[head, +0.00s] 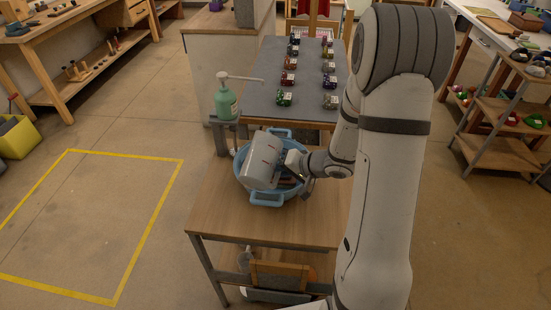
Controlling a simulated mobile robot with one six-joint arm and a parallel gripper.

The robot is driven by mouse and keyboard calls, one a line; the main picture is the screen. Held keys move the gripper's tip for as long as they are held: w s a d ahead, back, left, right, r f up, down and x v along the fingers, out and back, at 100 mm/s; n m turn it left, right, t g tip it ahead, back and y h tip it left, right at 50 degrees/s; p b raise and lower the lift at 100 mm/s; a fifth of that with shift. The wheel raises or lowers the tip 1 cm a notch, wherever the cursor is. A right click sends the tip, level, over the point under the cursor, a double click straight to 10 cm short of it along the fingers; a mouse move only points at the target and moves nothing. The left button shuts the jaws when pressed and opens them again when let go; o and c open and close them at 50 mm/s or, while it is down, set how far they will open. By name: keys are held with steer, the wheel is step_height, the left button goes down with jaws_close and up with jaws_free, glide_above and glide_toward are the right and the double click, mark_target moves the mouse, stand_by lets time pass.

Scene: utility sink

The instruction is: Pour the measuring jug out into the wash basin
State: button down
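The measuring jug (262,161), grey-white with small marks on its side, is tipped well over above the blue wash basin (268,200). The basin stands on a wooden table and has a handle at the front and one at the back. My gripper (293,163) reaches in from the right and is shut on the jug at its right side, holding it up. The fingertips and the jug's handle are mostly hidden. The jug covers much of the basin's inside, and I cannot see any liquid running out.
A green pump bottle (227,101) stands just behind the basin on the left. Behind is a grey table (308,75) with several coloured items in rows. The front of the wooden table (250,226) is clear. A yellow floor outline (132,246) lies to the left.

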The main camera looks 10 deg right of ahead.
steer(key=shift+w+d+f+m+g+y+p, duration=0.15)
steer(key=shift+w+f+m+g+y+p, duration=0.2)
steer(key=shift+p, duration=2.5)
steer(key=shift+s+f+m+g+p, duration=0.2)
steer(key=shift+f+m+g+p, duration=0.25)
steer(key=shift+p, duration=2.25)
steer(key=shift+r+g+y+p, duration=0.25)
steer(key=shift+g+y+p, duration=0.1)
steer(key=shift+p, duration=1.1)
steer(key=shift+s+p, duration=0.1)
steer(key=shift+p, duration=0.25)
